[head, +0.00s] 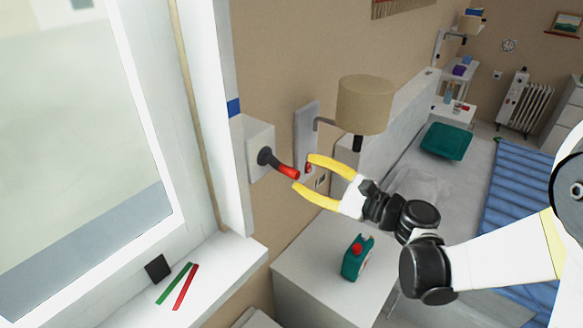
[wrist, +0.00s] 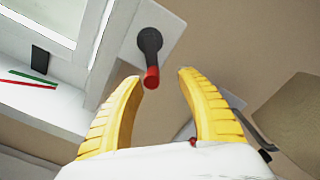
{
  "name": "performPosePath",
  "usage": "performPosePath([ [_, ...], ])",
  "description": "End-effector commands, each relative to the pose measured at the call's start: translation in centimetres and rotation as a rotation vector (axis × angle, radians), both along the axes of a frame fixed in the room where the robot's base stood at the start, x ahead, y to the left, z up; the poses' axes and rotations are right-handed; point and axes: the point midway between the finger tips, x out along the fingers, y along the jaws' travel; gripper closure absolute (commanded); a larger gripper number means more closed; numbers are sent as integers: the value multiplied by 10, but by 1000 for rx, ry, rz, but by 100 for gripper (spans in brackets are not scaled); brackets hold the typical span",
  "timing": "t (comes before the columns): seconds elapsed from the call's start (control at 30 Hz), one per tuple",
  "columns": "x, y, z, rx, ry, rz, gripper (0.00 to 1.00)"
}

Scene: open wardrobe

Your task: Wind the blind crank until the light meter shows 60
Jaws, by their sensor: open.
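The blind crank has a black arm (head: 267,157) on a white wall plate (head: 259,139) beside the window, and a red handle (head: 288,172) pointing right and slightly down. My gripper (head: 302,172) is open, its yellow fingertips close to the handle's free end. In the wrist view the red handle (wrist: 151,77) appears between the open fingers (wrist: 160,78), nearer the left one; I see no grip on it. A small black block (head: 158,268) stands on the sill near a green strip (head: 174,283) and a red strip (head: 186,287). I cannot tell whether these are the light meter; no number is readable.
A white cabinet (head: 310,262) below bears a teal bottle (head: 356,258) with a red cap. A bed (head: 470,172) lies to the right. The window frame (head: 213,120) bounds the left.

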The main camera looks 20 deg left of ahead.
Motion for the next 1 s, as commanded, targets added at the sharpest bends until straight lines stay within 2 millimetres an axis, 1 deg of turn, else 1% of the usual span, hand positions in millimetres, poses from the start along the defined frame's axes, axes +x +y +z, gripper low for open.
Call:
performPosePath([
  [0.03, 3, 10, -1, 0, 0, 3, 55],
  [0.2, 13, 32, -1, 0, 1, 1, 55],
  [0.37, 16, 40, 0, 0, 1, 0, 55],
  [0.6, 17, 40, 0, 1, 1, -1, 55],
  [0.63, 17, 40, 0, 1, 2, -1, 60],
  [0.67, 17, 40, 0, 1, 2, -1, 69],
  [0.7, 17, 40, 0, 1, 2, -1, 81],
  [0.77, 17, 40, 0, 2, 1, -2, 99],
  [1.0, 17, 40, 0, 0, -1, -1, 100],
])
